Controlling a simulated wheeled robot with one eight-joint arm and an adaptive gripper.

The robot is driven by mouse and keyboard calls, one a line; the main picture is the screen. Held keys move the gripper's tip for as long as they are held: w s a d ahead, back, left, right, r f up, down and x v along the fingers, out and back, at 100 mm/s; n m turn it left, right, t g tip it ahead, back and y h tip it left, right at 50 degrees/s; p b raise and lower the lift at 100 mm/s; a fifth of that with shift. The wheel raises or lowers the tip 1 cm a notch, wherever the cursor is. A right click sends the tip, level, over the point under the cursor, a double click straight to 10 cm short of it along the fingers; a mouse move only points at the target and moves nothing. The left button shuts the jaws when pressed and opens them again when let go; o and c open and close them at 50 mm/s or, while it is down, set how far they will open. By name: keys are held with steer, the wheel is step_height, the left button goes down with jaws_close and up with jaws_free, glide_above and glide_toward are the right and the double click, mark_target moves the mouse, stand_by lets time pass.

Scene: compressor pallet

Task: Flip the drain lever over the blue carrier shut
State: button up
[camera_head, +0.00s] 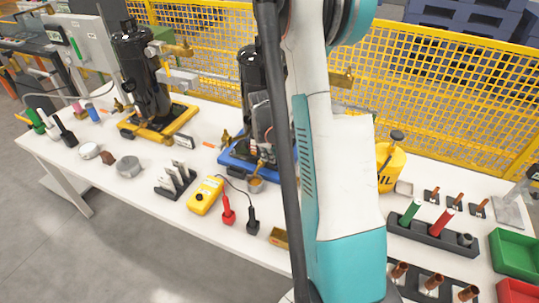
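The blue carrier (234,162) stands on the white table near the middle, under a black compressor (250,68). My arm covers its right side and much of the compressor. Brass fittings (226,141) show at its left. A small brass part (261,166) sits at its front edge, above a small metal cup (256,185). I cannot make out which part is the drain lever or how it is set. A dark grey shape beside the compressor may be my gripper, partly behind my arm. I cannot see its fingertips, or whether it touches anything.
A yellow carrier (182,121) with another black compressor (141,75) stands at left. A yellow meter (205,195) with red and black probes lies in front. A yellow oil can (391,168), tool racks and a green bin (515,254) are at right. Yellow fencing (450,90) runs behind.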

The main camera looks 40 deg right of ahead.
steer(key=o, duration=0.4)
steer(key=r, duration=0.4)
steer(key=a+r, duration=0.1)
steer(key=r, duration=0.3)
steer(key=s+a+r, duration=0.1)
steer(key=r, duration=0.2)
steer(key=shift+a+r, duration=0.1)
steer(key=shift+r, duration=0.3)
steer(key=shift+w, duration=0.1)
